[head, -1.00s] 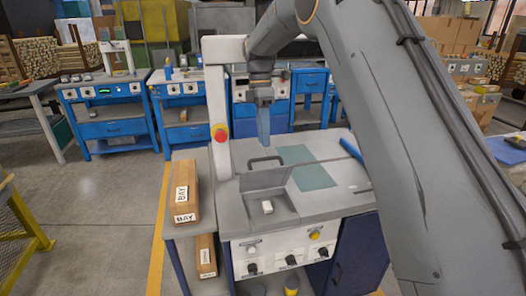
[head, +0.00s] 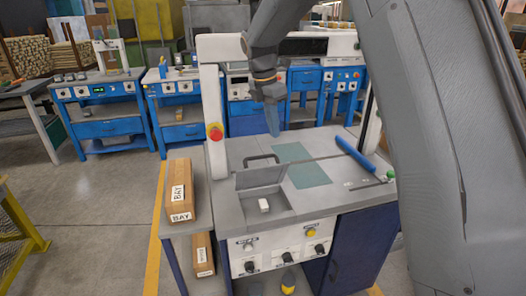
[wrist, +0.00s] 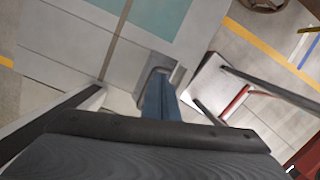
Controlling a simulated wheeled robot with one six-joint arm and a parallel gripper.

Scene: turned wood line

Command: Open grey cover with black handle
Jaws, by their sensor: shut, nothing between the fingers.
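The grey cover (head: 262,176) is on the machine's bench top in the head view. It stands raised and tilted up, with its black handle (head: 262,158) at the top edge. In front of it the recess (head: 268,206) is open, with a small white block (head: 264,205) inside. My gripper (head: 273,130) is shut and empty, above and behind the cover, apart from the handle in the head view. Its blue fingers also show in the wrist view (wrist: 160,98), beside a grey shape that I cannot identify.
A teal mat (head: 295,165) lies right of the cover, with a blue roll (head: 355,155) farther right. A white post with a red button (head: 215,133) stands at left. Knobs (head: 280,252) line the front panel.

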